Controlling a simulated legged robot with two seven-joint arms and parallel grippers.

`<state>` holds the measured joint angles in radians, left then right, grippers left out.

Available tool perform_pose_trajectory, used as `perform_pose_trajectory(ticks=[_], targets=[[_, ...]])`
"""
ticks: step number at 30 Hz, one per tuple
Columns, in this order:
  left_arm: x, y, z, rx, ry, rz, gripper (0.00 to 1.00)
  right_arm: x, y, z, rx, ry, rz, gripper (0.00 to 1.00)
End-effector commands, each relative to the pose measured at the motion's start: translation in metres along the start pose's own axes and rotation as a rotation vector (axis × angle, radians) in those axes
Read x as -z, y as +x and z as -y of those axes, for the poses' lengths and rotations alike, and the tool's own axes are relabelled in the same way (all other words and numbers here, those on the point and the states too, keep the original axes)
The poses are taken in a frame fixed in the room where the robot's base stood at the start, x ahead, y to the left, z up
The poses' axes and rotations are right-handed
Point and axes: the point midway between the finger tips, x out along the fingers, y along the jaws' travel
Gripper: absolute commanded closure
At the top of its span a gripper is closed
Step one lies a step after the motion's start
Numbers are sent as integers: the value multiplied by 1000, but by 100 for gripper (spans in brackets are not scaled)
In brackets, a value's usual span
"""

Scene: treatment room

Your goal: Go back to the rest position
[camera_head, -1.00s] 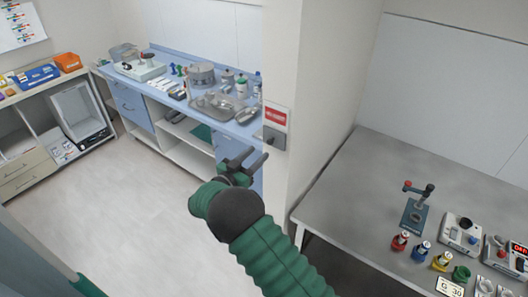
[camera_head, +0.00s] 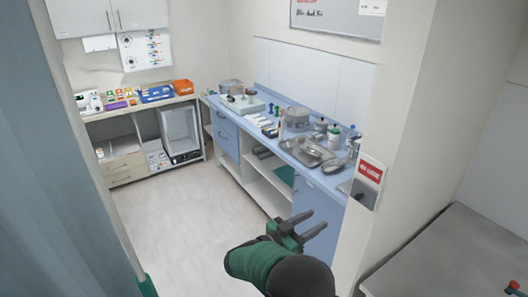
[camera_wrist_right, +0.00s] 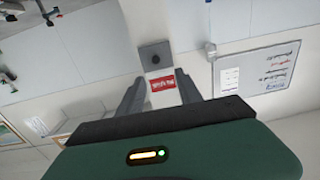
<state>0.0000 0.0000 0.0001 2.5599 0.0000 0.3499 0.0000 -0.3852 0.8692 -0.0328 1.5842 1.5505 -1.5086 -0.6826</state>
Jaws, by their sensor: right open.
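My right gripper (camera_head: 306,225) is open and empty, raised in the lower middle of the head view, in front of the blue cabinet end. Its dark fingers are spread apart, and the green and black forearm comes in from the bottom edge. In the right wrist view the two fingers (camera_wrist_right: 162,90) stand apart with nothing between them. A red sign (camera_wrist_right: 164,84) on the wall shows behind them. My left gripper is not in view; only a thin green piece shows at the lower left of the head view.
A blue counter (camera_head: 262,95) carries trays, bottles and a pot. A shelf unit (camera_head: 130,150) with bins stands at the back left. A wall corner with the red sign (camera_head: 371,170) and a grey table (camera_head: 450,255) are on the right. A grey-blue curtain (camera_head: 60,170) hangs left. The floor between is clear.

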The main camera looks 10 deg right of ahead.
Motion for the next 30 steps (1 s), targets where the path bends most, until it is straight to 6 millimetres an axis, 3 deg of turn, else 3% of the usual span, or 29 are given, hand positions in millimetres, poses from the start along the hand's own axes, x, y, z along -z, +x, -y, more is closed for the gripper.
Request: perform_pose_trajectory(ticks=[5, 8, 11, 15, 18, 21, 24, 30], targets=[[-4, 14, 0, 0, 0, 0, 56, -2, 14, 44, 363, 48, 129, 58], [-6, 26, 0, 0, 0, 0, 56, -25, -12, 56, 682, -4, 327, 58], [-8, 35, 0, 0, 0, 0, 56, -71, -62, 20, 918, -162, 587, 58], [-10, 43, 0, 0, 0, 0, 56, -128, -117, -79, 1025, -434, 894, 58], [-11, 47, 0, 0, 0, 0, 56, -153, -138, -147, 1012, -600, 1043, 58], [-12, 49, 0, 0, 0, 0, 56, -166, -147, -194, 980, -712, 1131, 58], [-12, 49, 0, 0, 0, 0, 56, -170, -150, -216, 960, -765, 1169, 58], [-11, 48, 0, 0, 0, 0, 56, -170, -151, -220, 957, -776, 1176, 58]])
